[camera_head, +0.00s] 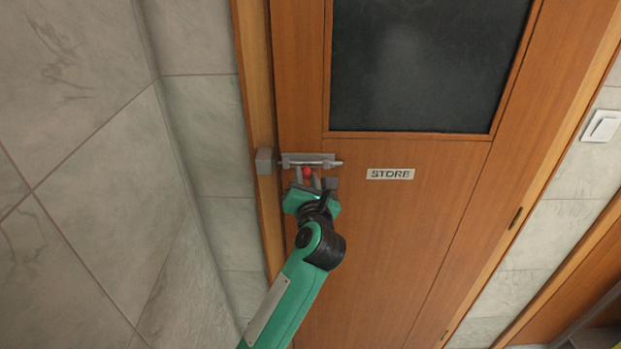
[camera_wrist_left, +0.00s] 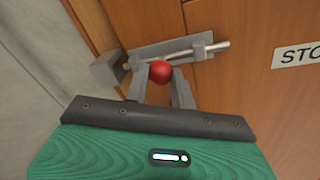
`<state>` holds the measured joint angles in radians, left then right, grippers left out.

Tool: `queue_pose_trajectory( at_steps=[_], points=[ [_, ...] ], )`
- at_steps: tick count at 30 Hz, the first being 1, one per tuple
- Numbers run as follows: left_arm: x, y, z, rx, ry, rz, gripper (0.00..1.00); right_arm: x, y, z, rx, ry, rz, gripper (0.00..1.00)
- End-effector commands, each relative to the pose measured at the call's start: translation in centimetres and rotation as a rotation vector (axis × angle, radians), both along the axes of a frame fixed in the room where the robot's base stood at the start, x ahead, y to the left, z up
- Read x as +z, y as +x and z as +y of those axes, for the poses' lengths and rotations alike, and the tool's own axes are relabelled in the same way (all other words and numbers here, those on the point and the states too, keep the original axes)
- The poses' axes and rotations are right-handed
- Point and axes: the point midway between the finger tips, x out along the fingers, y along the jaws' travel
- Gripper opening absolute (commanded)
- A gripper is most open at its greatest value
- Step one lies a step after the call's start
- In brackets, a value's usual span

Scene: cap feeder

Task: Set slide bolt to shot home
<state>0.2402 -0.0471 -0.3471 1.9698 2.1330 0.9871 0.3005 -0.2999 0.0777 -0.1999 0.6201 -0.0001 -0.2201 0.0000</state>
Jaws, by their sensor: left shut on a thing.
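A grey metal slide bolt (camera_head: 318,161) is mounted on a brown wooden door, and its rod sticks out past the right end of the backplate. A grey keeper block (camera_head: 264,161) sits on the door frame to its left. I cannot clearly tell whether the rod's left end enters the keeper. The bolt's red ball knob (camera_head: 307,173) hangs below the rod. My left gripper (camera_head: 307,178) is shut on the knob, with one finger on each side. In the left wrist view the red knob (camera_wrist_left: 160,72) shows between the fingertips. My right gripper is not in view.
The door has a dark glass pane (camera_head: 425,65) above and a STORE sign (camera_head: 390,174) right of the bolt. A tiled wall (camera_head: 90,180) stands close on the left. A white switch (camera_head: 601,126) is on the right wall.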

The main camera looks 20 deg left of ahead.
Motion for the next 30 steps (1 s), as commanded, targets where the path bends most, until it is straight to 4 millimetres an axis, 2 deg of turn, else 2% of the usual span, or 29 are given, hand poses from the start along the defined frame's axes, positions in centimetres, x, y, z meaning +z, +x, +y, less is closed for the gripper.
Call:
queue_pose_trajectory(
  at_steps=[3,5,13,14,16,17,26,30],
  points=[
    [0.2,-0.6,2.0,0.004,0.002,0.004,0.0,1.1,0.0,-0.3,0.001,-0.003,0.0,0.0],
    [0.2,-0.8,2.6,0.002,0.001,0.002,0.0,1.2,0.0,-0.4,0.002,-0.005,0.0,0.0],
    [0.1,-0.8,2.8,0.004,0.002,0.0,0.0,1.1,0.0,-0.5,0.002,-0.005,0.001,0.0],
    [0.1,-0.8,2.9,0.004,0.002,0.0,0.31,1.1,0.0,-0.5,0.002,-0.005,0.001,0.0],
    [0.1,-0.8,2.8,0.003,0.002,0.0,0.45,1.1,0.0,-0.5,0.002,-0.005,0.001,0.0],
    [0.1,-0.8,2.8,0.003,0.002,0.0,0.47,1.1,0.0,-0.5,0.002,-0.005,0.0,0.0],
    [0.0,-0.9,2.6,0.001,0.001,0.0,0.47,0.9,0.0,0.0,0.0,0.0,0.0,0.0],
    [-0.3,-2.2,2.1,0.0,0.0,0.001,0.47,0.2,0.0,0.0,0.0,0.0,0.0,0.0]
  ],
)
